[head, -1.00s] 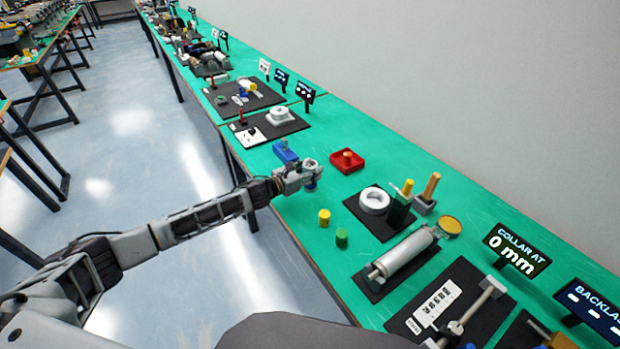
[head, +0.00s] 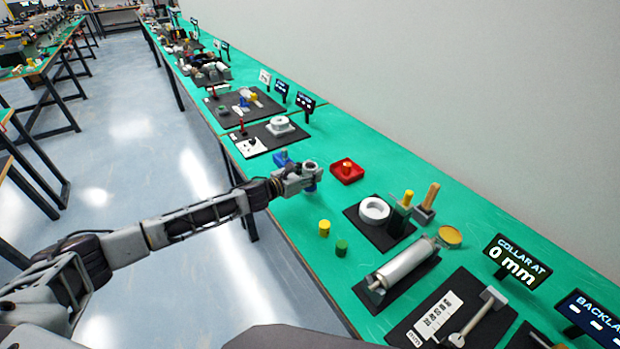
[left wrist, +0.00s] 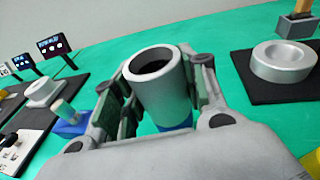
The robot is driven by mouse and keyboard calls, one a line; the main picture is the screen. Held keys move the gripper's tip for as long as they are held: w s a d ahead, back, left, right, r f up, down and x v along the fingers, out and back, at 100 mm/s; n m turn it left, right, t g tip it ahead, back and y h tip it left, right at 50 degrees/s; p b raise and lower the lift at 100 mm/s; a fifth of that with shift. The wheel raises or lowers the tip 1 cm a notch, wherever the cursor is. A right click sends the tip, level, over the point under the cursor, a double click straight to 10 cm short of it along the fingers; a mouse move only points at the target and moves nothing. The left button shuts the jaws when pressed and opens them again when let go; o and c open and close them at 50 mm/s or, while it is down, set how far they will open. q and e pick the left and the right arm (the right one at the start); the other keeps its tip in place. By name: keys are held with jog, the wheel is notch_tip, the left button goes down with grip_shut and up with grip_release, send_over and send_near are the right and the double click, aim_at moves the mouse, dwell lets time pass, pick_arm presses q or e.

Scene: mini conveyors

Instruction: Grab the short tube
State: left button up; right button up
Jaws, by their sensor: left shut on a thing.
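A short grey tube (left wrist: 153,88), hollow and open at the top, stands upright between the fingers of my left gripper (left wrist: 155,100) in the left wrist view. The fingers are closed on its sides. In the head view the left gripper (head: 307,174) is over the green bench near its front edge, left of the red tray (head: 346,172). Something blue (head: 310,188) shows just below the gripper; the wrist view also shows blue behind the tube's lower end. I cannot tell whether the tube touches it. My right gripper is not in view.
A blue block (head: 282,158) stands just beyond the gripper. Yellow (head: 324,228) and green (head: 341,248) cylinders stand nearer. A white ring (head: 374,209) lies on a black mat to the right. Bare bench lies between these things.

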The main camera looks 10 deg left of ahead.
pick_arm(q)
notch_tip(320, 180, up, 4)
jog(key=shift+r+p, duration=0.2)
jog(key=shift+p, duration=0.15)
jog(key=shift+r, duration=1.05)
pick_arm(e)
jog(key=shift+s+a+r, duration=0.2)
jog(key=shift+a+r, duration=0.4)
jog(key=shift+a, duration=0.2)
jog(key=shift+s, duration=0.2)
